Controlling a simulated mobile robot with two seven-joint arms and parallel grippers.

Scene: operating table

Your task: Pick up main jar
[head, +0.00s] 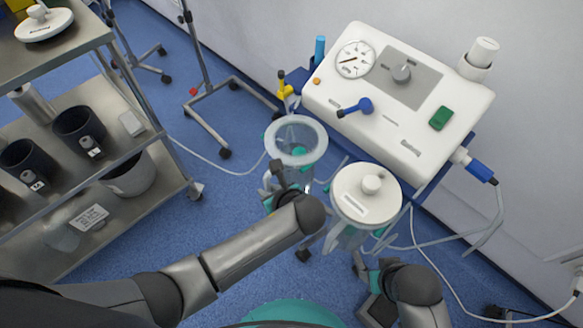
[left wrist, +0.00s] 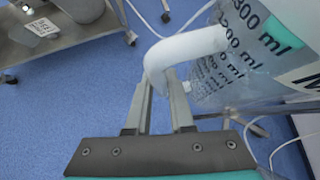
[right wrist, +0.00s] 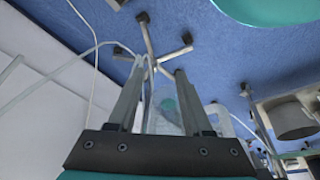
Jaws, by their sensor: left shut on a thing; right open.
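The main jar is a clear, open-topped jar (head: 297,141) below the left end of the white suction unit in the head view. In the left wrist view its wall carries black ml marks (left wrist: 236,60) and a large letter M, cut off at the edge. My left gripper (left wrist: 164,92) is shut on the jar's white curved handle (left wrist: 190,46). The jar looks upright; its underside is hidden by my left arm. My right gripper (right wrist: 160,82) is open, with a clear vessel (right wrist: 166,112) showing beyond and between its fingers.
A second jar with a white lid (head: 366,196) stands right of the main jar. The white suction unit (head: 400,90) is behind them. A steel shelf trolley (head: 140,78) stands at the left, with a white lid (head: 43,22) on top. Hoses trail over the blue floor.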

